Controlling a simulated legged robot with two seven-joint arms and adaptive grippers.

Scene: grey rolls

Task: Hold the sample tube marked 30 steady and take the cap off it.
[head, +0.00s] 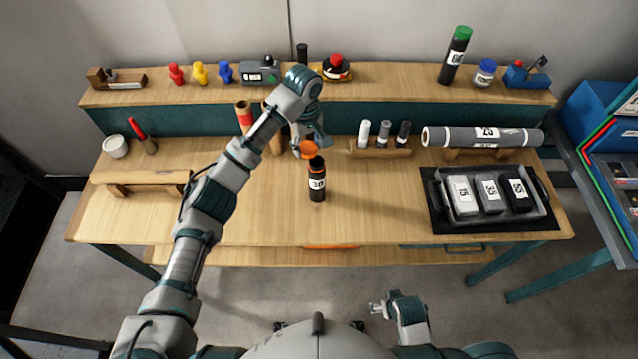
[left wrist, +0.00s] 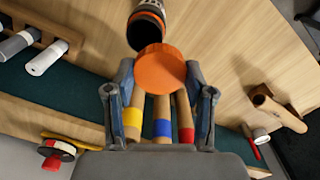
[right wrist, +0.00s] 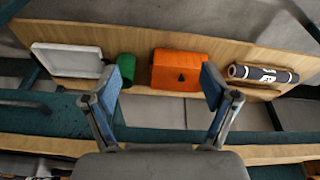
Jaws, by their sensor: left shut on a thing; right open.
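The sample tube marked 30 (head: 317,183) is dark with a white label and stands upright on the bench, its dark neck bare. It also shows at the top of the left wrist view (left wrist: 147,24). My left gripper (head: 307,143) is shut on the orange cap (head: 309,150), just above and left of the tube's neck. In the left wrist view the cap (left wrist: 160,70) sits between the fingers and partly hides the tube's neck end; it looks apart from the tube. My right gripper (head: 378,308) is open and empty, low in front of the bench, away from the tube.
A tray with several marked blocks (head: 436,206) stands right of the tube. A grey roll marked 25 (head: 480,137) and a rack of small tubes (head: 380,150) lie behind. Several coloured tubes stand behind my left gripper. The bench front around the tube is clear.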

